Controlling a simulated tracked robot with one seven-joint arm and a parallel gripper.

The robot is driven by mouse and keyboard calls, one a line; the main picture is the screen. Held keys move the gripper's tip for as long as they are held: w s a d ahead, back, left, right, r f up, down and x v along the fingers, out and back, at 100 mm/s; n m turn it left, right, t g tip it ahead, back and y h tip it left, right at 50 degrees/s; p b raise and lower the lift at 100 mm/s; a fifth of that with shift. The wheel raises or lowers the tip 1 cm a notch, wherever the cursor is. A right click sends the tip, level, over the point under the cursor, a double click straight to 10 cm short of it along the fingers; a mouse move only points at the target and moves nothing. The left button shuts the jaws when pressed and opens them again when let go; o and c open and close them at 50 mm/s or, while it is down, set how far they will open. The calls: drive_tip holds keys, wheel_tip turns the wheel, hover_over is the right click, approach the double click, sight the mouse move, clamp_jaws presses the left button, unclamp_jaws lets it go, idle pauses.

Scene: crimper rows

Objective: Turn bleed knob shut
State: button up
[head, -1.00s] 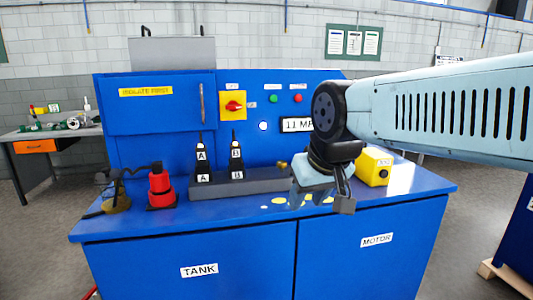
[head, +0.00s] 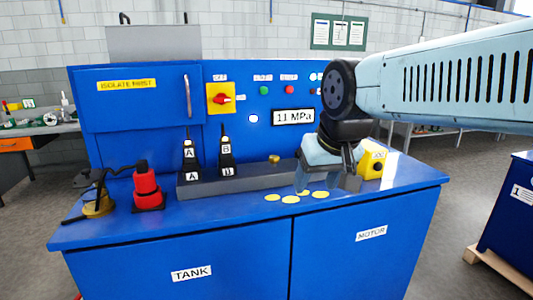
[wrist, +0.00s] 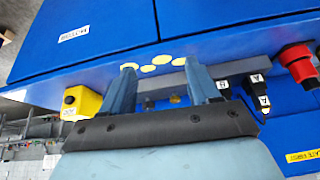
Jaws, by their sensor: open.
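The bleed knob appears to be the small brass knob (head: 274,158) on top of the grey manifold block (head: 250,182), right of the two black levers A (head: 189,155) and B (head: 226,157). My gripper (head: 316,186) is open and empty, to the right of the knob and over the bench top's front part. In the wrist view, my gripper (wrist: 160,67) shows both fingers spread. The brass knob (wrist: 175,99) appears between them, farther back, with no finger touching it. Its marking cannot be read.
A yellow box (head: 372,160) stands close right of my gripper. Flat yellow discs or spots (head: 291,199) lie on the blue bench top below it. A red plug-like part (head: 146,188) stands at left. A panel display (head: 293,117) reads 11 MPa.

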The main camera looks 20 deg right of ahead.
drive_tip(key=w+r+m+g, duration=0.3)
drive_tip(key=w+r+m, duration=0.4)
drive_tip(key=w, duration=0.6)
drive_tip(key=m+g, duration=0.2)
drive_tip(key=m, duration=0.5)
approach(275, 156)
wheel_tip(275, 156, down, 9)
drive_tip(key=shift+w+r, duration=0.15)
drive_tip(key=shift+c, duration=0.3)
drive_tip(key=c, duration=0.9)
drive_tip(key=shift+a, duration=0.15)
drive_tip(key=shift+c, duration=0.4)
